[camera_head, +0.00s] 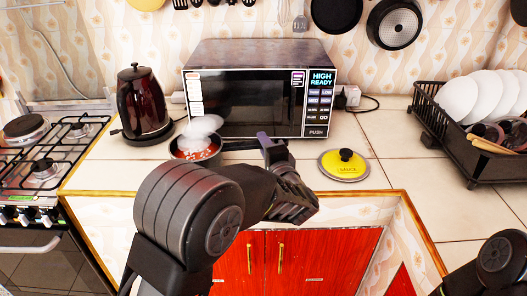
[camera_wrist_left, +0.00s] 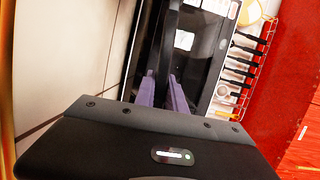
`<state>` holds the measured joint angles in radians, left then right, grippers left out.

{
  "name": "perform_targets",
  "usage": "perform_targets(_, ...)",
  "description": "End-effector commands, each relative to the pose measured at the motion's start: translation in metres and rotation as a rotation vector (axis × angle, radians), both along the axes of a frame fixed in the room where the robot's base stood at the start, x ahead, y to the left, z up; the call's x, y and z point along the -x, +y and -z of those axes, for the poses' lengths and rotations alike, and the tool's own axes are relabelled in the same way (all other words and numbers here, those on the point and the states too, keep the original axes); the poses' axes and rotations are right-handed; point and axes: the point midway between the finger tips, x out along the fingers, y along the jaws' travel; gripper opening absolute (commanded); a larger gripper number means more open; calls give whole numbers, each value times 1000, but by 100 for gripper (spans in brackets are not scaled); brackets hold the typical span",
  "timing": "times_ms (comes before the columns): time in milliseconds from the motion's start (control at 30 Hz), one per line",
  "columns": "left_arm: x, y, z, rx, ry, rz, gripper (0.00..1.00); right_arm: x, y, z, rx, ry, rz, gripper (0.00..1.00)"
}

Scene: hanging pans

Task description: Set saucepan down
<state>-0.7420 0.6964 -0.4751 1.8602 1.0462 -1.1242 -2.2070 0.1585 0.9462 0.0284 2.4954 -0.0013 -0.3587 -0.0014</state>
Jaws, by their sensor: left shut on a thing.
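The dark saucepan (camera_head: 212,153) is in front of the microwave's left side in the head view, over the tiled counter. Red and pale contents show inside it, and white steam rises above. It looks level; I cannot tell whether its base touches the counter. Its dark handle (camera_head: 240,145) points right into my left gripper (camera_head: 264,139), which is shut on it.
A microwave (camera_head: 250,105) stands behind the saucepan, with a dark red kettle (camera_head: 144,100) to its left. A yellow lid (camera_head: 344,164) lies on the counter to the right. A gas stove (camera_head: 50,160) is far left, a dish rack (camera_head: 470,150) far right. Pans hang above.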

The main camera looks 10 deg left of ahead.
Motion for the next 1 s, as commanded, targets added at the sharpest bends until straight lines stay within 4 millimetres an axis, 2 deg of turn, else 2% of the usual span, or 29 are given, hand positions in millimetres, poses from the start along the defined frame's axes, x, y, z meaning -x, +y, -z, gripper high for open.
perform_targets(167,0,0,22,-5,-2,0,0,0,0,4,0,0,0,36)
perform_targets(500,0,0,23,-4,-2,0,0,0,0,4,0,0,0,36)
perform_targets(533,0,0,26,1,1,0,16,0,0,4,0,0,0,36)
perform_targets(767,0,0,26,1,1,0,34,0,0,4,0,0,0,36)
perform_targets(1000,0,0,25,1,1,0,36,0,0,4,0,0,0,36)
